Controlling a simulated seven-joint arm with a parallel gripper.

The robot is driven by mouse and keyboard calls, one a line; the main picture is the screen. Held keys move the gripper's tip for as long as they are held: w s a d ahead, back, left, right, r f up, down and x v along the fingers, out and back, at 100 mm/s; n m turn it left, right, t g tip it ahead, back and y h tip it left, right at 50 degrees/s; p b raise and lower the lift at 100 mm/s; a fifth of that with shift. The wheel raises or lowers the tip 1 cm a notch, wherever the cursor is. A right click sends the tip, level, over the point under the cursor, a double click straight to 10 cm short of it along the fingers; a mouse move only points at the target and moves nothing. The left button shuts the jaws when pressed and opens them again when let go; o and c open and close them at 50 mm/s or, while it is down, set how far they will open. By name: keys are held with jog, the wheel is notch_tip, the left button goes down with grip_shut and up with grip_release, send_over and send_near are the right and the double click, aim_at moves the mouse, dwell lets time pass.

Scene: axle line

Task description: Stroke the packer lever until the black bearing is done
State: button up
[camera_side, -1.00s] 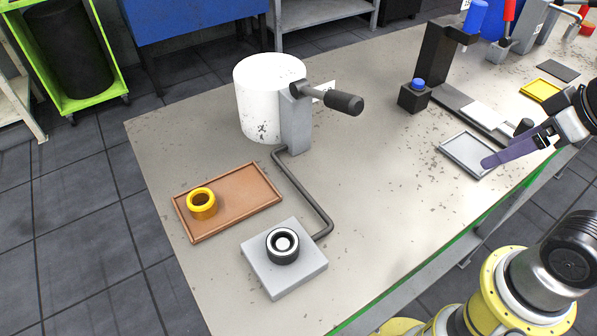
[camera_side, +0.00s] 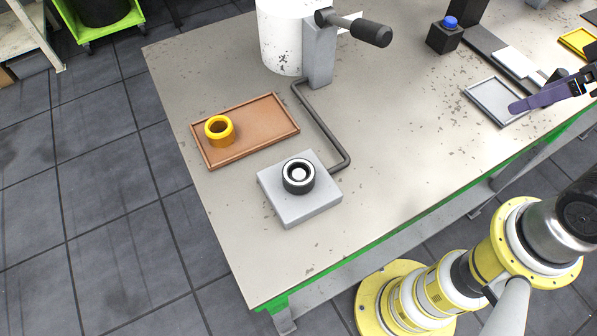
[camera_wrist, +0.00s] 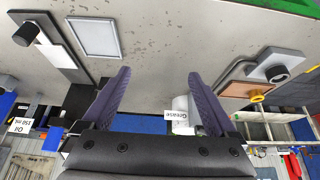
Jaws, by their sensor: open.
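The black bearing (camera_side: 298,176) sits on a grey block (camera_side: 300,204) near the table's front edge. The packer is a white drum (camera_side: 281,40) with a grey post (camera_side: 319,55) and a lever with a dark grip (camera_side: 371,33) pointing right. A dark pipe (camera_side: 326,129) runs from the post's foot to the block. My gripper is at the right edge of the side view, over the table and well apart from the lever. In the wrist view my gripper (camera_wrist: 162,90) is open, its two purple fingers apart with nothing between them. The bearing also shows there (camera_wrist: 277,73).
A yellow ring (camera_side: 220,130) lies on a brown tray (camera_side: 259,119) left of the block. A grey tray (camera_side: 494,103) lies beside my gripper. A black block with a blue button (camera_side: 446,36) stands behind it. The table's middle is clear.

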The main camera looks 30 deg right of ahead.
grip_shut()
dwell(0.5)
dwell(1.3)
